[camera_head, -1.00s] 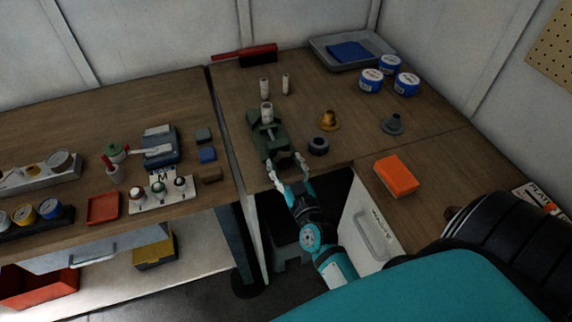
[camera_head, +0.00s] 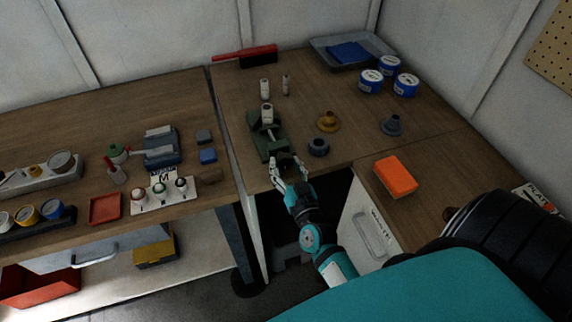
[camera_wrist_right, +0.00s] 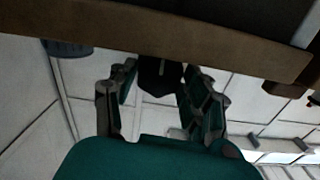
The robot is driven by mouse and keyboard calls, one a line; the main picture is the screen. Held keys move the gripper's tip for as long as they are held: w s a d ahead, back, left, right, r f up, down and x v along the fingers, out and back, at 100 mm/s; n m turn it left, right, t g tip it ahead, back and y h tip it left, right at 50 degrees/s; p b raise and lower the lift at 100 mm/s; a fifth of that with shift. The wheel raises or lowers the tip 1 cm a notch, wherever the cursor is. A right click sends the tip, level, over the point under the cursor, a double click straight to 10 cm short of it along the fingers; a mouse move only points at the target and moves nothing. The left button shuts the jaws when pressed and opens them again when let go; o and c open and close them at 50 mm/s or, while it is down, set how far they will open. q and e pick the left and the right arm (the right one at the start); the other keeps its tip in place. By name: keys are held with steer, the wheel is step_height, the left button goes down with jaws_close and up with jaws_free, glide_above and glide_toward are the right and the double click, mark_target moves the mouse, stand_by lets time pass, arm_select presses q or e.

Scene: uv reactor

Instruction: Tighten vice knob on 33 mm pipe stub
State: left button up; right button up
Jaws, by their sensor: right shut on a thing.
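The green vice (camera_head: 268,135) stands near the front edge of the wooden bench. A pale pipe stub (camera_head: 267,113) stands upright in it. My right gripper (camera_head: 287,164) is at the vice's front end, at the bench edge, shut on the vice knob. The knob is mostly hidden by the fingers in the head view. In the right wrist view the dark knob (camera_wrist_right: 160,78) sits between the two fingers, below the bench edge. My left gripper is not in view.
A dark ring (camera_head: 318,147) lies close to the right of the vice, with a brass flanged part (camera_head: 328,121) behind it. Two more pale stubs (camera_head: 265,87) (camera_head: 285,85) stand behind. An orange block (camera_head: 396,177) lies to the right. A red-handled brush (camera_head: 246,55) lies at the back.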

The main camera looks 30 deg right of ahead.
steer(key=shift+m+p, duration=0.35)
steer(key=shift+m, duration=1.75)
steer(key=o, duration=0.9)
steer(key=v, duration=1.2)
steer(key=shift+r, duration=0.1)
